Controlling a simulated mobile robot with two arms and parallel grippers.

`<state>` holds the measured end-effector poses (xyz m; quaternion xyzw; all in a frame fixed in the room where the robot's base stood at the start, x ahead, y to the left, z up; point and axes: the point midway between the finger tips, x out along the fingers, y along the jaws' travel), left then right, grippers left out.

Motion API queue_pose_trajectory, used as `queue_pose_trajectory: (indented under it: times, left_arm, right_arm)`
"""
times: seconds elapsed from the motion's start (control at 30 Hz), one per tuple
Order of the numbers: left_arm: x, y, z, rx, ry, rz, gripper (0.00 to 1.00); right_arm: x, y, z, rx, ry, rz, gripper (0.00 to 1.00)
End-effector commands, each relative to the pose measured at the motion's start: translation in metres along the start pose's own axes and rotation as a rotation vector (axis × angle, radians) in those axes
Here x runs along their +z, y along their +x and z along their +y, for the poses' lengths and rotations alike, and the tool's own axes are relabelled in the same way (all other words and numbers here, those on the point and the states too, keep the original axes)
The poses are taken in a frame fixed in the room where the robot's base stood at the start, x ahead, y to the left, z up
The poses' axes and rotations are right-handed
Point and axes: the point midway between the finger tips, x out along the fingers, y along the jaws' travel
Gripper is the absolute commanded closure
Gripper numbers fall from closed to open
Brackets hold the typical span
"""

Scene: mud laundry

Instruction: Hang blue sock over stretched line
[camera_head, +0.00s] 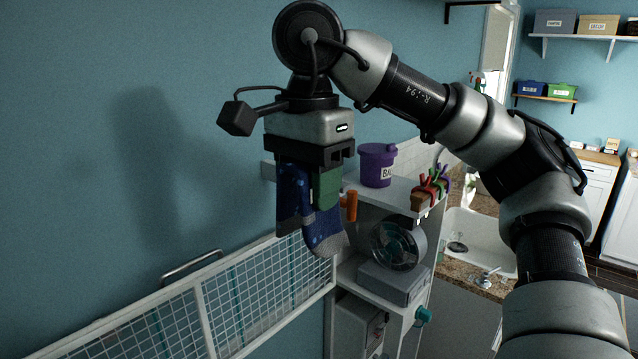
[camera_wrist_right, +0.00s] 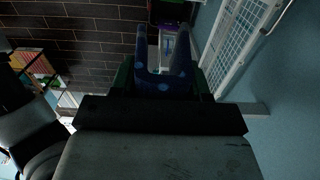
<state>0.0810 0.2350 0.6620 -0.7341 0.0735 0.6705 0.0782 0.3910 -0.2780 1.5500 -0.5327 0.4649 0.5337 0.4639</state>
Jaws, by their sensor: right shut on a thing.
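The blue sock (camera_head: 321,230) has light dots and a grey toe. It hangs from my right gripper (camera_head: 312,190), which points down and is shut on its upper part. In the right wrist view the sock (camera_wrist_right: 162,82) sits between the green fingers, with two parts extending away from the gripper. The gripper is high, in front of the blue wall and beside the shelf unit. The sock hangs in the air near the right end of a white wire rack (camera_head: 200,310). I cannot clearly pick out a stretched line. My left gripper is not in view.
A shelf unit (camera_head: 345,270) stands just behind and right of the sock. It holds a purple bucket (camera_head: 377,165), colourful clips (camera_head: 430,188) and a fan (camera_head: 398,244). A sink (camera_head: 478,240) lies further right. The air left of the gripper is clear.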

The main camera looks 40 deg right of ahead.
Motion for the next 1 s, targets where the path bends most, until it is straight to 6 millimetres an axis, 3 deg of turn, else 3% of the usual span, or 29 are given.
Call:
queue_pose_trajectory:
  times: [1.0]
  left_arm:
    - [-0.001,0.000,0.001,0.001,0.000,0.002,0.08]
  right_arm:
    - [0.001,0.006,-0.082,0.001,-0.001,-0.001,0.77]
